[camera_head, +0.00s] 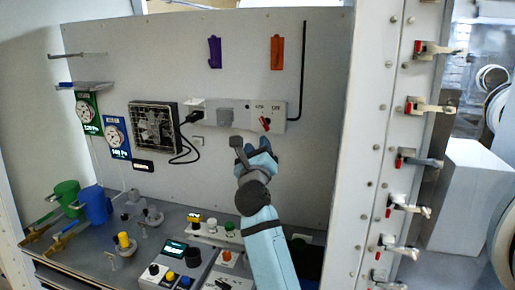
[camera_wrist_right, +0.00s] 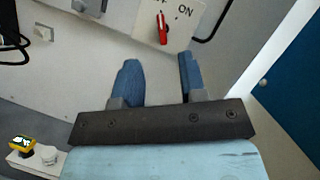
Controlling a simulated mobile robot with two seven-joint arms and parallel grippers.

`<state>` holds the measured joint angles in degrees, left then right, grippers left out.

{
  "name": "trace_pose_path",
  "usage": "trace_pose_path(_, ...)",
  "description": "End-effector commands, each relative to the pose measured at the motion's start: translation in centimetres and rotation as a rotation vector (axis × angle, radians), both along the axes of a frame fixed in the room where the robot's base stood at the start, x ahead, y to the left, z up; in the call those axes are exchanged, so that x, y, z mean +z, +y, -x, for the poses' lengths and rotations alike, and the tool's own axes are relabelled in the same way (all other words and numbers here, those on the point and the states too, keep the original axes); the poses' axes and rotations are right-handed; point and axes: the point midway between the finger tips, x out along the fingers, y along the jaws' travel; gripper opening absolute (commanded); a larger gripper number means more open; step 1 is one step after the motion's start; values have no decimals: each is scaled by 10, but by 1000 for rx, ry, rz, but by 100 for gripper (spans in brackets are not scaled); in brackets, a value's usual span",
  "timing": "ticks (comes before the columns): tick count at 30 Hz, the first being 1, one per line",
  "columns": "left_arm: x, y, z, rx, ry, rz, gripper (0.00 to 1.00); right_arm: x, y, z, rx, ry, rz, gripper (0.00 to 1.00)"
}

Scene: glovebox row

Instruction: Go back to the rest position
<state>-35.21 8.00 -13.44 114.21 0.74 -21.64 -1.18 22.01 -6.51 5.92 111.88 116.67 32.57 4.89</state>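My right gripper (camera_head: 256,146) is raised in front of the grey back panel (camera_head: 320,110), below the white switch box (camera_head: 270,113) with a red handle. In the right wrist view its two blue fingers (camera_wrist_right: 158,70) stand apart with nothing between them. The red handle (camera_wrist_right: 162,28) lies beyond the fingertips there, with a visible gap, and the word ON is printed to its right. My left gripper shows in neither view.
A bench holds a control box (camera_head: 170,275) with knobs, a green mug (camera_head: 67,194), a blue mug (camera_head: 95,205) and valves with yellow and grey knobs. A fan (camera_head: 154,127) with a black cable is on the panel. A white post with latches (camera_head: 432,105) stands at right.

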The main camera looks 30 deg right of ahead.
Motion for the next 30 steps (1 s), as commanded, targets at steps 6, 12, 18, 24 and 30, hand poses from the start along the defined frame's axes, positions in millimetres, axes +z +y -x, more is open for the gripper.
trace_pose_path(6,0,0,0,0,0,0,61,0,0,0,0,0,0,38)
trace_pose_path(12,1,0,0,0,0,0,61,-2,1,1,-4,7,18,38)
trace_pose_path(18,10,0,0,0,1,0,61,-40,21,20,-58,126,347,38)
trace_pose_path(24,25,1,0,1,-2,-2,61,-126,85,61,-26,358,990,38)
trace_pose_path(30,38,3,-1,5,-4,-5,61,-243,150,129,155,586,1627,38)
